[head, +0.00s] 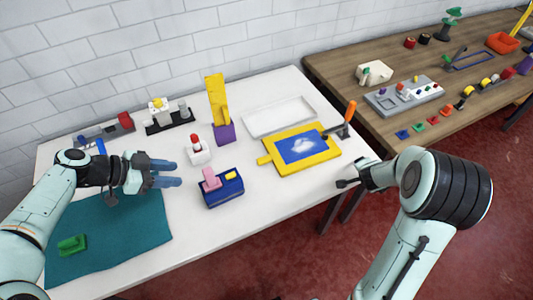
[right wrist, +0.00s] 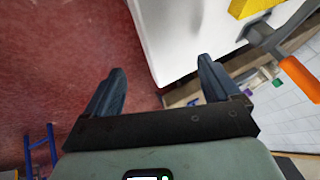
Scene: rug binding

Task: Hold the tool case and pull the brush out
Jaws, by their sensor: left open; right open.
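A dark grey case-like holder (head: 344,131) stands near the right end of the white table, with an orange handle (head: 350,110) rising from it; I take these for the tool case and brush. In the right wrist view the orange handle (right wrist: 300,78) and grey holder (right wrist: 262,36) show at the upper right, outside the fingers. The brush's lower end cannot be made out. My right gripper (right wrist: 162,70) is open and empty, beyond the table's front right edge. My left gripper (head: 172,174) is open and empty above the teal mat, left of the navy box.
A navy box (head: 222,192) with pink and yellow parts stands mid-table. A yellow-framed blue panel (head: 273,160) lies left of the holder, a white tray (head: 280,113) behind it. A yellow piece on a purple base (head: 224,134) stands tall. The teal mat (head: 130,240) holds a green item (head: 72,245).

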